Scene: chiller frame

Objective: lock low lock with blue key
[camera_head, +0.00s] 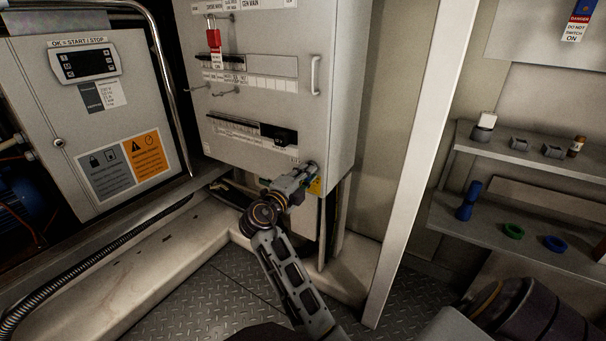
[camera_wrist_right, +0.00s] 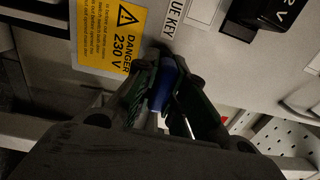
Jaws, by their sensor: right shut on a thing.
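My right gripper (camera_head: 306,175) is at the lower right corner of the grey cabinet's front (camera_head: 238,95), beside the yellow danger label (camera_head: 316,186). In the right wrist view, my right gripper (camera_wrist_right: 166,90) is shut on a blue cylindrical thing, likely the blue key (camera_wrist_right: 163,84). Its far end points at the cabinet panel, just below a white label that partly reads "KEY" (camera_wrist_right: 175,17). The low lock itself is hidden behind the fingers and the blue piece, so I cannot tell whether the key is inside it. My left gripper is out of view.
A red padlock (camera_head: 214,38) with a tag hangs higher on the cabinet. Hooks and a vertical handle (camera_head: 315,75) stick out of its front. A pale post (camera_head: 412,160) stands to the right. Shelves (camera_head: 470,228) beyond it hold a blue piece (camera_head: 468,202) and rings.

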